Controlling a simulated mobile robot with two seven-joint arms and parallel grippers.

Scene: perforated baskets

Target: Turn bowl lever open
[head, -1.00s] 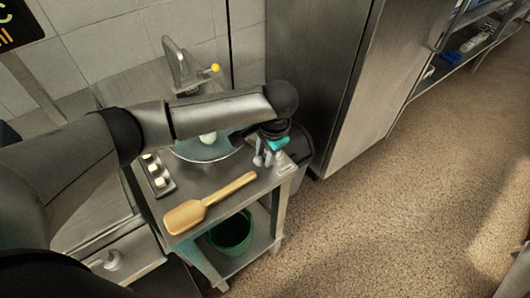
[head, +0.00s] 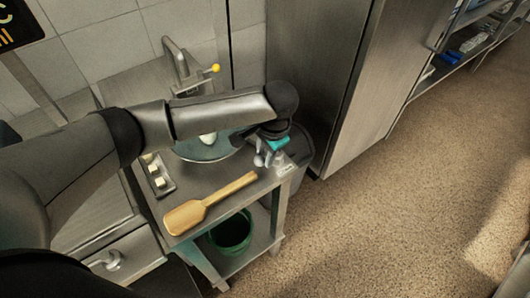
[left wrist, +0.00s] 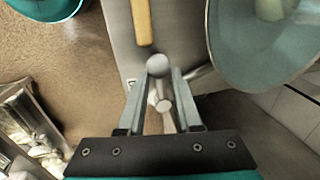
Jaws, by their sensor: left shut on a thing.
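The teal mixing bowl (head: 190,152) sits on the back of the steel worktop, partly hidden behind my left arm; its rim and inside fill the upper right of the left wrist view (left wrist: 232,65). A metal lever with a round knob (left wrist: 157,65) stands beside the bowl. My left gripper (head: 265,160) is at the worktop's right end, just right of the bowl. In the left wrist view its two fingers (left wrist: 157,92) stand on either side of the lever and are shut on it. My right gripper is not in view.
A wooden paddle (head: 205,206) lies across the worktop's front. A small dark tray (head: 166,190) holds pale cubes at the left. A green bucket (head: 232,232) stands on the shelf below. A tall steel cabinet (head: 315,70) is close behind on the right. The floor (head: 400,220) is open.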

